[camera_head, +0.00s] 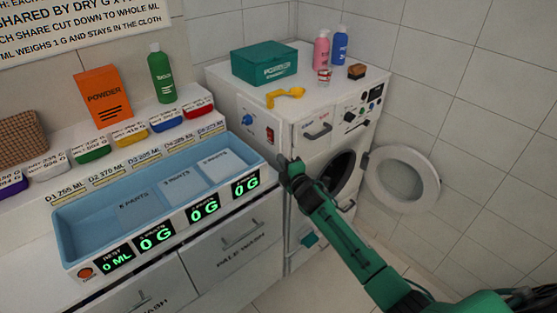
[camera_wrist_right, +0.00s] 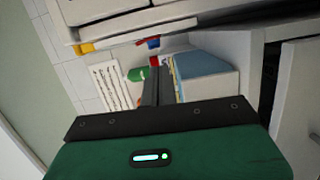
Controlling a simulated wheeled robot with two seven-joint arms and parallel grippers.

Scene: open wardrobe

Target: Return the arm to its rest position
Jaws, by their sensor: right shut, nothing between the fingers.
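My right arm comes in from the lower right in the head view. Its green and black gripper (camera_head: 288,168) is shut and empty, in front of the washing machine's (camera_head: 270,125) left front edge, beside the open drum doorway. In the right wrist view the gripper's dark fingers (camera_wrist_right: 156,85) are together with nothing between them. Whether the gripper touches the machine front, I cannot tell. My left gripper is not in view.
The round washer door (camera_head: 403,178) stands open to the right of the drum. A blue tray (camera_head: 85,240) with digital displays sits on the counter at left.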

